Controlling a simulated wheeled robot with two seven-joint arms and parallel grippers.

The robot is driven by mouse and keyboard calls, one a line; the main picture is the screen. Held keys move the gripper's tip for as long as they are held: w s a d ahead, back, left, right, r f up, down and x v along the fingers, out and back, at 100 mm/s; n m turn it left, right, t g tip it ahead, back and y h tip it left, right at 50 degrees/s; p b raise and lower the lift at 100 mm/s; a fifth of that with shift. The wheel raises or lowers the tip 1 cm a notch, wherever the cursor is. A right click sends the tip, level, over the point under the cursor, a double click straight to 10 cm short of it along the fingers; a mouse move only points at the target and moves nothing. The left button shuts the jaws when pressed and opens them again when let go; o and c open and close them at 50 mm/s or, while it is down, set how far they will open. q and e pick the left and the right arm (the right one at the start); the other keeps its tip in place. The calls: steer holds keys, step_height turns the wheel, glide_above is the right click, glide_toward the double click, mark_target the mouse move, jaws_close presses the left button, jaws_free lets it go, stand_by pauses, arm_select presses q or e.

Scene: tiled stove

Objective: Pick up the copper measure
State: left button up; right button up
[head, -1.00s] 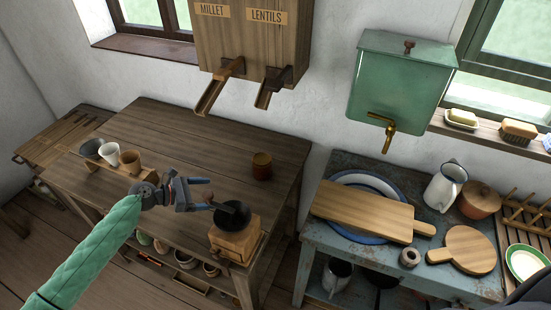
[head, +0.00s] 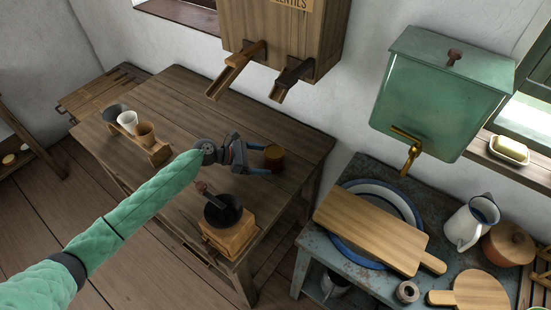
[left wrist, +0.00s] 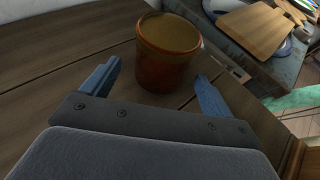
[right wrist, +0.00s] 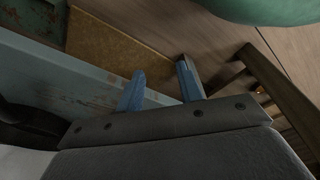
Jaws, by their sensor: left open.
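The copper measure (head: 274,157) is a small reddish-brown cup standing upright on the wooden table, right of its middle. It also shows large in the left wrist view (left wrist: 167,58), with its mouth facing up. My left gripper (head: 259,158) is open, low over the table, just left of the measure. In the left wrist view its two blue fingers point at the measure, one toward each side, and nothing is gripped. My right gripper (right wrist: 160,72) shows only in its own wrist view. Its fingers are apart with nothing between them.
A coffee grinder (head: 228,235) stands at the table's front right, below my left forearm. A wooden rack (head: 156,150) with three cups is on the left. Wooden chutes (head: 236,69) hang above the back. A cutting board (head: 372,229) lies on the blue table to the right.

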mark_target(270, 159)
arm_select(q)
steer(key=d+p, duration=0.2)
steer(key=d, duration=0.1)
steer(key=shift+w+f, duration=0.2)
steer(key=shift+d+f, duration=0.4)
steer(key=shift+d, duration=0.15)
arm_select(e)
steer(key=shift+s+d+f, duration=0.35)
steer(key=shift+s+f, duration=0.2)
steer(key=shift+s, duration=0.05)
steer(key=shift+s+d+f, duration=0.3)
steer(key=shift+s+f, duration=0.3)
steer(key=shift+s, duration=0.05)
steer(key=shift+s+d+f, duration=0.35)
steer(key=shift+s+f, duration=0.2)
steer(key=shift+s, duration=0.05)
arm_select(q)
steer(key=shift+w, duration=0.1)
steer(key=c, duration=1.3)
arm_select(e)
steer(key=shift+w+d, duration=0.1)
